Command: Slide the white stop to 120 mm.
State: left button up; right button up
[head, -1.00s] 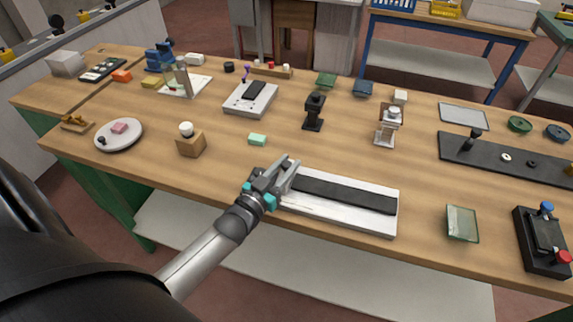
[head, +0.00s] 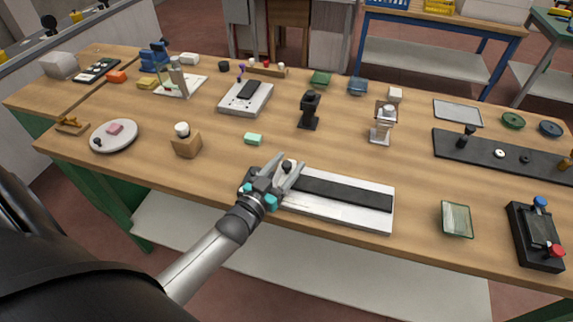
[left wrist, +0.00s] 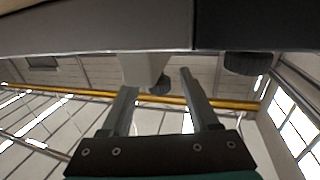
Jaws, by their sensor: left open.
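A flat white fixture (head: 335,212) with a long black strip (head: 345,193) lies near the table's front edge. My left gripper (head: 291,162) is open at the fixture's left end, its two fingers spread apart. A small white piece with a dark part, which looks like the white stop (head: 289,165), shows between the fingertips and is partly hidden by them. In the left wrist view, a white block (left wrist: 145,68) hangs just beyond the open fingers (left wrist: 160,100). Scale marks along the fixture are too small to read. My right gripper is not in view.
A mint-green block (head: 253,139) lies behind the gripper, and a wooden block with a white knob (head: 186,143) stands to its left. A glass piece (head: 457,219) and a black device (head: 536,237) lie right of the fixture. Bare tabletop lies between them.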

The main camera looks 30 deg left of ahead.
pick_arm(q)
jog(key=shift+s, duration=0.15)
jog(key=s, duration=1.5)
jog(key=shift+a, duration=0.2)
jog(key=s+d+f+g+b, duration=0.1)
jog(key=s+f+g+b, duration=0.2)
jog(key=f, duration=1)
jog(key=s+d+f+g+b, duration=0.2)
jog(key=s+f+g, duration=0.2)
jog(key=f, duration=1)
jog(key=s+d+f+m+g+b, duration=0.1)
jog(key=s+d+f+g+b, duration=0.1)
jog(key=s+f+g, duration=0.3)
jog(key=s+d+f+m+g+b, duration=0.1)
jog(key=s+f+g, duration=0.4)
jog(key=s+f, duration=0.9)
jog(key=shift+s+d+f+b, duration=0.15)
jog(key=shift+d+b, duration=0.65)
jog(key=shift+d, duration=0.05)
